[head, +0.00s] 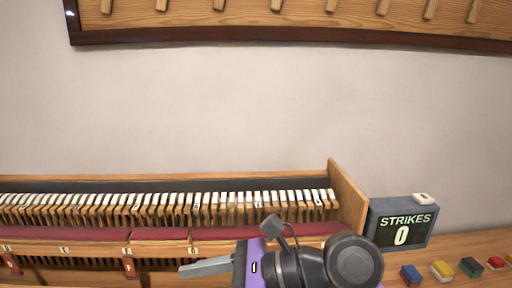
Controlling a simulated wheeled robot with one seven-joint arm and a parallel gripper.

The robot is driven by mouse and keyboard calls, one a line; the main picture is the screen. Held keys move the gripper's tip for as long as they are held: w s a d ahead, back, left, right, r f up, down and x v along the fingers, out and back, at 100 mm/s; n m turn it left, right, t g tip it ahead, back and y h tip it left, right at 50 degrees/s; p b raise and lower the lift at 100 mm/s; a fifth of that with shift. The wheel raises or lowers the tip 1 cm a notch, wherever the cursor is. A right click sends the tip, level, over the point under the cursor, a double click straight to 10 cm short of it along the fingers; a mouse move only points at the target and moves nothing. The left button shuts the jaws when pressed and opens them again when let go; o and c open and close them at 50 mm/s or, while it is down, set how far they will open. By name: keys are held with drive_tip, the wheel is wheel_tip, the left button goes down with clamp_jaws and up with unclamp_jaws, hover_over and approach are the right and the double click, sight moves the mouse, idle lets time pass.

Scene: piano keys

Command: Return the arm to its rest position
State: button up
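My arm shows at the bottom centre of the head view, in front of the piano action. My gripper (205,267) has a purple body and a long grey piece pointing left from it. I see this end from the side, and cannot tell whether the fingers are apart or closed, or whether the grey piece is a finger or something held. It overlaps the lower front of the action in the picture; I cannot tell if it touches anything.
The piano action (150,203), with a row of white-topped wooden parts, spans the left. Its wooden end panel (347,195) stands right of centre. A "STRIKES 0" box (402,222) and several coloured blocks (442,271) sit at right. A pegged wooden board (290,20) hangs above.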

drive_tip(key=d+f+t+h, duration=0.1)
drive_tip(key=d+f+t, duration=0.3)
drive_tip(key=f+t, duration=0.6)
drive_tip(key=s+d+f+n+t+h, duration=0.1)
drive_tip(key=s+d+f+h, duration=0.2)
drive_tip(key=d+f, duration=0.25)
drive_tip(key=s+d+f+t+h, duration=0.1)
drive_tip(key=s+d+f+h, duration=0.25)
drive_tip(key=d+f, duration=0.2)
drive_tip(key=s+d+f+n+t+h, duration=0.1)
drive_tip(key=s+d+f+n+h, duration=0.2)
drive_tip(key=s+d+n+h, duration=0.6)
drive_tip(key=s+d+r+n+y, duration=0.1)
drive_tip(key=s+d+r+n, duration=0.2)
drive_tip(key=s, duration=0.4)
drive_tip(key=s+d+r+n+t+y, duration=0.1)
drive_tip(key=s+d+r+n, duration=0.2)
drive_tip(key=s, duration=0.4)
drive_tip(key=shift+s+n, duration=0.35)
drive_tip(key=shift+n, duration=0.35)
drive_tip(key=shift+r, duration=0.1)
